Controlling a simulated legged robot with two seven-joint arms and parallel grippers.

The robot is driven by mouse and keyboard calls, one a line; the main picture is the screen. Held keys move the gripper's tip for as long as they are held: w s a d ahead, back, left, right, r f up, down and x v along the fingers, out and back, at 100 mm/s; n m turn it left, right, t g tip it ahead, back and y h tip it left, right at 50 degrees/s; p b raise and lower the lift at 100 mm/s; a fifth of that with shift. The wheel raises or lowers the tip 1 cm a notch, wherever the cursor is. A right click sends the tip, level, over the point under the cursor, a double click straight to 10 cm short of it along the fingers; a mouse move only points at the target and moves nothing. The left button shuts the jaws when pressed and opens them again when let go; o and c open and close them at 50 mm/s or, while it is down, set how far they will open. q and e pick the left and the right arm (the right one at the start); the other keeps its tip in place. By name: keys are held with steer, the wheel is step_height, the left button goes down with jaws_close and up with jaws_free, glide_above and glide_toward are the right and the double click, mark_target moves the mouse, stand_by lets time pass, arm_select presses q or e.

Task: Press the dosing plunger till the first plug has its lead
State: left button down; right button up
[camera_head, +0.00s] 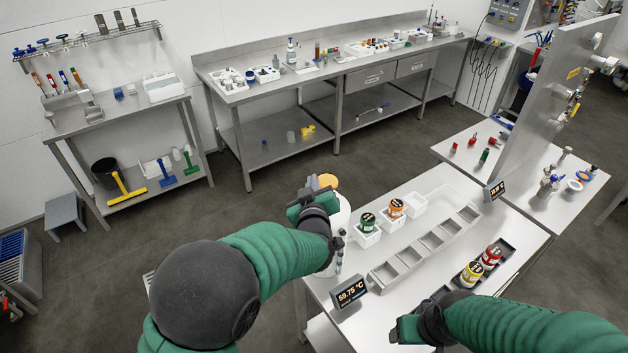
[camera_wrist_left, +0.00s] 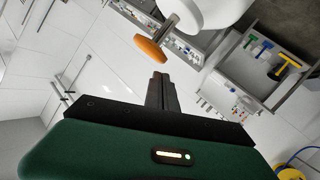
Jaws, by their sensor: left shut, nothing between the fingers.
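The dosing plunger, as I read it, has an orange cap (camera_head: 329,181) above a white vessel (camera_head: 343,212) at the table's left edge. In the left wrist view the orange cap (camera_wrist_left: 150,52) sits on a metal stem from the white vessel (camera_wrist_left: 208,10). My left gripper (camera_head: 318,186) is shut and empty, beside the cap in the head view. In the wrist view its closed fingers (camera_wrist_left: 160,86) show a gap to the cap. My right gripper (camera_head: 400,330) is low over the table's front; its finger gap is unclear. I cannot make out a plug or its lead.
A divided metal tray (camera_head: 408,258) lies mid-table. Green-topped (camera_head: 368,221) and orange-topped (camera_head: 396,208) jars stand behind it in white holders. Red (camera_head: 491,255) and yellow (camera_head: 471,273) jars stand right. A display (camera_head: 351,292) reading 59.75 °C is near the left arm.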

arm_select(q)
steer(key=shift+w+d+f, duration=0.25)
steer(key=shift+w+f, duration=0.1)
steer(key=shift+f, duration=0.15)
arm_select(e)
steer(key=shift+w+d, duration=0.1)
steer(key=shift+w, duration=0.25)
steer(key=shift+f, duration=0.1)
arm_select(q)
steer(key=f+b, duration=0.3)
steer(key=shift+s+a+f+b, duration=0.1)
steer(key=shift+s+f+b, duration=0.1)
steer(key=shift+f+b, duration=0.2)
arm_select(e)
steer(key=f, duration=0.3)
steer(key=shift+s, duration=0.25)
arm_select(q)
steer(key=shift+r, duration=0.1)
